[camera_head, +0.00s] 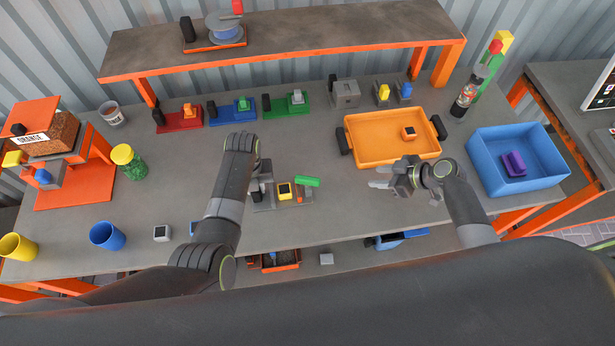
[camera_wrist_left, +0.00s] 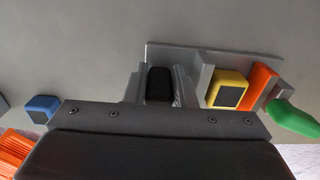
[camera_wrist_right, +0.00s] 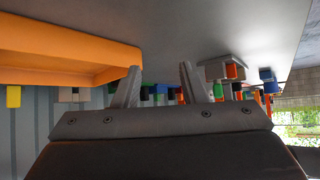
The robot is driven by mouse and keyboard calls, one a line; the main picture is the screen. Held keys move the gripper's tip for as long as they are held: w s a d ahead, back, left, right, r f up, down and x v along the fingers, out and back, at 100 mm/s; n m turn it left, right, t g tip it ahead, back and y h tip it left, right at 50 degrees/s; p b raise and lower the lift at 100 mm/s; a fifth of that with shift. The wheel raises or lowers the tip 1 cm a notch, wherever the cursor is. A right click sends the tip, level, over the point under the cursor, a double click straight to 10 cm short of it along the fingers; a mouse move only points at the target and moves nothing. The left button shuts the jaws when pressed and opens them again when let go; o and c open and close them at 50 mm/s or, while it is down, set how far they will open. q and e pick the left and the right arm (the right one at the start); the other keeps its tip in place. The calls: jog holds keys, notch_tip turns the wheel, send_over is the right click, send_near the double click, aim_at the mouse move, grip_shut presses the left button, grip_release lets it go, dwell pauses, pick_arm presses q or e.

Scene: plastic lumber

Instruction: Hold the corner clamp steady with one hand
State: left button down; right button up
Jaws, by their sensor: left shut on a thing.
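The corner clamp is a grey plate (camera_wrist_left: 220,54) with upright grey jaws, a yellow block with a dark face (camera_wrist_left: 228,91), an orange plate (camera_wrist_left: 260,88) and a green handle (camera_wrist_left: 292,119). In the head view the yellow block (camera_head: 284,190) and green handle (camera_head: 307,181) show on the table's front middle. My left gripper (camera_wrist_left: 160,84) is shut on the clamp's black grip at its left end; my arm partly hides this in the head view (camera_head: 258,187). My right gripper (camera_head: 378,177) is open and empty, right of the clamp; its fingers show apart in its wrist view (camera_wrist_right: 158,85).
An orange tray (camera_head: 372,157) with black handles lies behind my right gripper. A blue bin (camera_head: 540,188) holding a purple piece stands right. Red (camera_head: 181,123), blue (camera_head: 222,117) and green (camera_head: 272,109) fixtures line the back. A blue cup (camera_head: 107,236) stands front left.

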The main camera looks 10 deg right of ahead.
aim_at(309, 179)
jog(key=s+a+r+n+g+y, duration=0.2)
jog(key=a+r+n+y, duration=0.3)
jog(key=a, duration=0.5)
jog(key=shift+m, duration=0.5)
jog(key=x, duration=0.7)
jog(key=r+x, duration=0.1)
jog(key=x, duration=0.3)
jog(key=shift+w+a+f, duration=0.1)
jog(key=shift+w+a, duration=0.25)
jog(key=shift+w, duration=0.05)
grip_shut()
